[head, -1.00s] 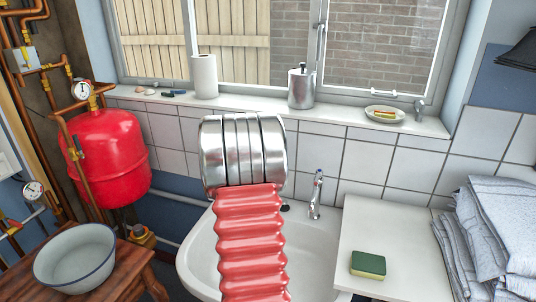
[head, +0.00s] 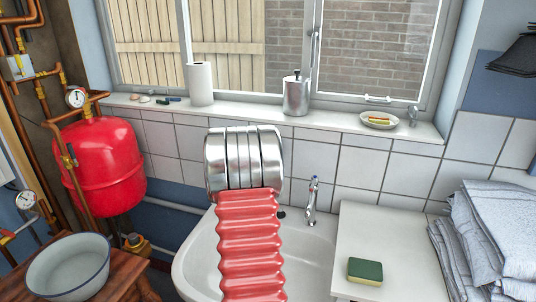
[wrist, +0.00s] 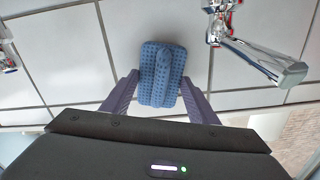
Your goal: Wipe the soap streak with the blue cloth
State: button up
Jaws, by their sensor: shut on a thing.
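The blue cloth (wrist: 163,72), folded and dimpled, is between the purple fingers of my gripper (wrist: 161,88) in the wrist view. The fingers are shut on it. Behind it in the wrist view are white wall tiles (wrist: 75,45); I cannot tell whether the cloth touches them. In the head view my arm's silver joint and red ribbed sleeve hide the gripper and cloth, in front of the tiles above the sink. I cannot make out a soap streak in either view.
A chrome tap (head: 312,200) rises from the white sink (head: 305,255); chrome fittings (wrist: 255,55) also show close on the wrist view's right. A sponge (head: 365,271) and folded grey linens (head: 490,235) are at right. The sill holds a dispenser (head: 296,95) and soap dish (head: 380,121).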

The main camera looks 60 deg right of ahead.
aim_at(292, 148)
jog(key=shift+w+d, duration=0.15)
jog(key=shift+d, duration=0.75)
dwell(0.8)
jog(key=s, duration=0.3)
jog(key=shift+s+d, duration=0.2)
jog(key=shift+s, duration=0.2)
jog(key=shift+s, duration=0.1)
dwell(0.3)
jog(key=shift+s+d, duration=0.25)
jog(key=shift+s, duration=0.65)
jog(key=shift+s+d, duration=0.2)
jog(key=shift+s, duration=0.7)
jog(key=shift+s+r, duration=0.1)
jog(key=shift+s+d, duration=0.2)
jog(key=shift+s, duration=1.6)
